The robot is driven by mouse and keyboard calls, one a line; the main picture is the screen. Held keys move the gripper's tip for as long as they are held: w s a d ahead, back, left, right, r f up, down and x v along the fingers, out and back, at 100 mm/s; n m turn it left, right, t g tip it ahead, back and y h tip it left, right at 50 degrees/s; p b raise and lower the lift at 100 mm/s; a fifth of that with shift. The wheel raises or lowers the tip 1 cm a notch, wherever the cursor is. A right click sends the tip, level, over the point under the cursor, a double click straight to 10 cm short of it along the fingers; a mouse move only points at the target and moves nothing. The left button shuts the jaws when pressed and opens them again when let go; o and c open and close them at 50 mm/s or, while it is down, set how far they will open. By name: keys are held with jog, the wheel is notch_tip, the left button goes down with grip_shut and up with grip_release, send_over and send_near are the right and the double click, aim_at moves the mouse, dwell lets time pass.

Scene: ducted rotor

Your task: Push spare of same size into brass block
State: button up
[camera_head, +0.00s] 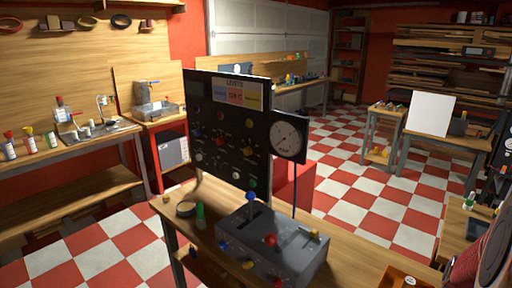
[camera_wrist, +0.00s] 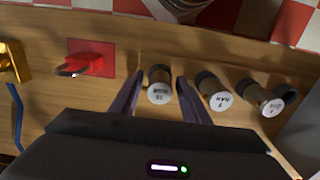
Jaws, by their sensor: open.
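My gripper (camera_wrist: 160,78) is open in the wrist view. Its two dark fingers are on either side of a short cylinder with a dark end and a white marked cap (camera_wrist: 159,94). I cannot tell whether either finger touches it. A second similar cylinder (camera_wrist: 221,101) and a third one (camera_wrist: 273,107) lie to the right, each with a marked white cap; the small markings are hard to read. A gold, brass-looking block (camera_wrist: 12,64) is at the left edge, partly cut off. My gripper is not clearly visible in the head view.
A red plate with a red fitting (camera_wrist: 91,62) lies between the brass block and the cylinders. A blue cord or rod (camera_wrist: 16,115) runs below the block. In the head view, a bench holds a grey control box (camera_head: 270,245) and a tall black panel (camera_head: 227,130).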

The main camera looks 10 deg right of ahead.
jog(key=shift+c, duration=0.7)
grip_shut()
dwell(0.7)
dwell(0.5)
jog(key=shift+o, duration=1.6)
grip_release()
notch_tip(320, 180, up, 14)
jog(key=shift+f, duration=0.15)
jog(key=shift+d, duration=0.1)
